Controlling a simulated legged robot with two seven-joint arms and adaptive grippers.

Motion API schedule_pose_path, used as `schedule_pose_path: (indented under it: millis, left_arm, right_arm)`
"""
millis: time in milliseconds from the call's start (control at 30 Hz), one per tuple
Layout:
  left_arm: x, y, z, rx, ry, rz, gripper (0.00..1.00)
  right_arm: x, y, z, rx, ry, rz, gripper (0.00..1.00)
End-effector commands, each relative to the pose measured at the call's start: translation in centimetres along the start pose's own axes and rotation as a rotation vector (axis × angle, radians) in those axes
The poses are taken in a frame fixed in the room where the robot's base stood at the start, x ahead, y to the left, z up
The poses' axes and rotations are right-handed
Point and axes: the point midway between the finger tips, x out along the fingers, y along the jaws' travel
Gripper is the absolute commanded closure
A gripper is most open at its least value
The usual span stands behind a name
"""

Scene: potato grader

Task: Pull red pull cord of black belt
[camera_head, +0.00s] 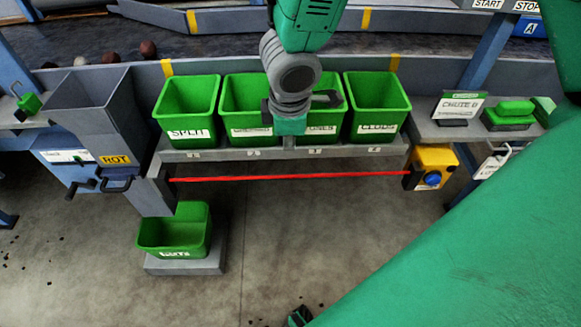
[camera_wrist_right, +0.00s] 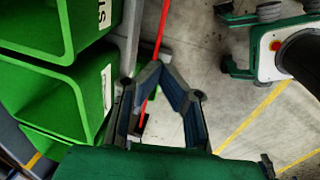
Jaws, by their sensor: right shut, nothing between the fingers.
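The red pull cord (camera_head: 300,177) runs straight and level below the bin shelf, from a grey bracket at left to a yellow switch box (camera_head: 432,167) with a blue knob. The dark belt (camera_head: 215,45) lies behind the bins. My right arm comes down from the top, its gripper (camera_wrist_right: 160,66) shut and empty. In the head view its wrist is in front of the middle bins, and its fingertips are not clear. In the wrist view the cord (camera_wrist_right: 162,25) passes behind the fingertips; I cannot tell whether they touch.
Several green bins (camera_head: 187,98) stand on the grey shelf (camera_head: 215,154). A grey chute (camera_head: 92,105) labelled ROT stands left, with another green bin (camera_head: 172,238) below it. The right shelf holds a CHUTE sign (camera_head: 460,106) and a green block. The floor before the cord is clear.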

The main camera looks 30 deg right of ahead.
Motion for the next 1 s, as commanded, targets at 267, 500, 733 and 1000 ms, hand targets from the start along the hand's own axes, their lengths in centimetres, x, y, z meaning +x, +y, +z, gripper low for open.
schedule_pose_path:
  millis: [267,500,733,1000]
  left_arm:
    - [0.4,0.0,0.0,0.0,0.0,0.0,0.6]
    - [2.4,0.0,0.1,0.0,0.0,0.0,0.6]
    - [4.8,0.0,0.2,0.0,0.0,0.0,0.6]
    - [6.5,0.1,0.3,0.0,0.0,0.0,0.6]
  right_arm:
    - [0.9,-0.1,0.1,0.002,-0.002,-0.003,1.0]
    - [5.5,-0.2,0.1,-0.001,-0.003,-0.005,1.0]
    - [10.4,-0.2,0.1,0.001,-0.002,-0.004,1.0]
    - [13.6,-0.1,0.0,0.002,0.0,-0.004,1.0]
